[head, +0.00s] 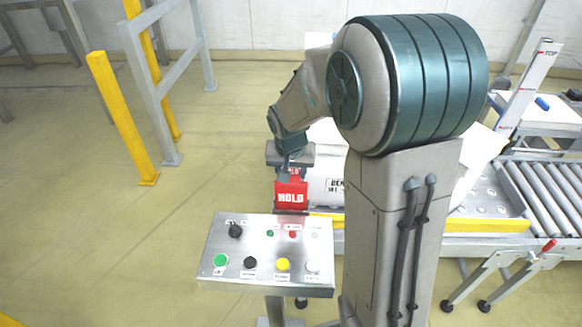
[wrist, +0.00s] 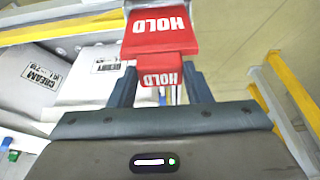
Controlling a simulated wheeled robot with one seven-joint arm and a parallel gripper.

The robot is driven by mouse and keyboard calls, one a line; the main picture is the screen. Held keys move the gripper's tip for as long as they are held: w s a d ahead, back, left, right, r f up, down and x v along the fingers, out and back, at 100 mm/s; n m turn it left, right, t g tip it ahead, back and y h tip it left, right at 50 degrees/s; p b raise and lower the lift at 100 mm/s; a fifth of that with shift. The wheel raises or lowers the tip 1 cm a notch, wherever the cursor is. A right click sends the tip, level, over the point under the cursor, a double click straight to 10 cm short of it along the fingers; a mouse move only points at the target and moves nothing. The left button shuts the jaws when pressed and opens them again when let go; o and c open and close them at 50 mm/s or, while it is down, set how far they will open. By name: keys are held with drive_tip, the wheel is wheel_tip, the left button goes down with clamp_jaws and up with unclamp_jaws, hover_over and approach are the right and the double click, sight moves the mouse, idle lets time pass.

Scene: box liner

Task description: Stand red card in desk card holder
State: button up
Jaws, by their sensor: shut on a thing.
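The red card (head: 291,196), marked HOLD, hangs below my gripper (head: 292,168) in the head view, behind the far edge of the metal button panel. In the wrist view the red card (wrist: 160,32) lies beyond the fingertips, with a smaller red HOLD face (wrist: 160,78) between the fingers. My gripper (wrist: 160,70) is shut on this nearer red part. A thin dark strip shows just under the card at the panel's far edge in the head view. I cannot tell whether it is the desk card holder or whether the card touches it. No holder shows clearly.
The button panel (head: 267,276) stands in front, with several coloured buttons. White sacks (head: 326,186) lie behind the card and also show in the wrist view (wrist: 95,85). A roller conveyor (head: 545,190) is at right. Yellow posts (head: 122,118) and grey rails stand left; the floor between is clear.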

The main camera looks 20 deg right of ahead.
sight(291, 182)
drive_tip(key=shift+f+b, duration=1.45)
drive_tip(key=shift+f, duration=0.25)
drive_tip(key=o, duration=1.3)
drive_tip(key=shift+r+p, duration=2.2)
drive_tip(key=shift+r, duration=1.3)
